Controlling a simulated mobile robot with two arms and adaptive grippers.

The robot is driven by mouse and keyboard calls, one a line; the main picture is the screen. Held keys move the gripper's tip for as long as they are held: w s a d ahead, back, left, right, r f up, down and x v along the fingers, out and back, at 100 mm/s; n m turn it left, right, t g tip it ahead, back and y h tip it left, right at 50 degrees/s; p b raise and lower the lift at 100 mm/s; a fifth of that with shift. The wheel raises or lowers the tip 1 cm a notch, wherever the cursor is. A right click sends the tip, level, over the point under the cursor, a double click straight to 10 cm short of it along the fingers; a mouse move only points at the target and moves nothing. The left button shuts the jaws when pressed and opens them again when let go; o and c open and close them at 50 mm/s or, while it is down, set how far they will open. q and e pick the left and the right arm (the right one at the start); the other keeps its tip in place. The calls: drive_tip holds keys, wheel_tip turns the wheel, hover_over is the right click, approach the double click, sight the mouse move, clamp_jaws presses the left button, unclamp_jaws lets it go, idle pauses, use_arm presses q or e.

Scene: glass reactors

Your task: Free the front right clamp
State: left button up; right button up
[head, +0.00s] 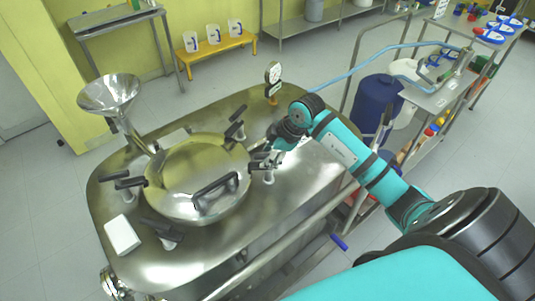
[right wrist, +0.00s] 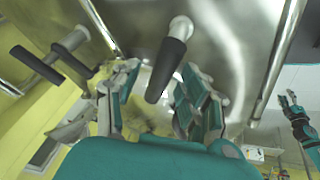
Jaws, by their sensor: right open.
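The steel reactor (head: 270,225) has a round domed lid (head: 180,165) with several black-handled clamps around its rim. The front right clamp (head: 268,177) stands at the lid's right edge, partly hidden by my right gripper (head: 264,160). In the right wrist view, a black clamp handle (right wrist: 171,65) with a pale end lies between the spread fingers of my right gripper (right wrist: 160,88). The fingers are open on either side of it; contact is not clear. A teal arm with a small gripper (right wrist: 291,108), apparently my left, shows at that view's right edge; its jaws are unclear.
A back clamp (head: 237,125), a pressure gauge (head: 273,75) and a steel funnel (head: 110,93) rise from the reactor top. A black lid handle (head: 215,188) and a white block (head: 122,235) are nearby. A cart with a blue container (head: 375,103) stands at right.

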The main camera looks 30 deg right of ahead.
drive_tip(key=shift+w+a+f, duration=0.2)
drive_tip(key=shift+w+f, duration=0.05)
drive_tip(key=shift+f, duration=0.35)
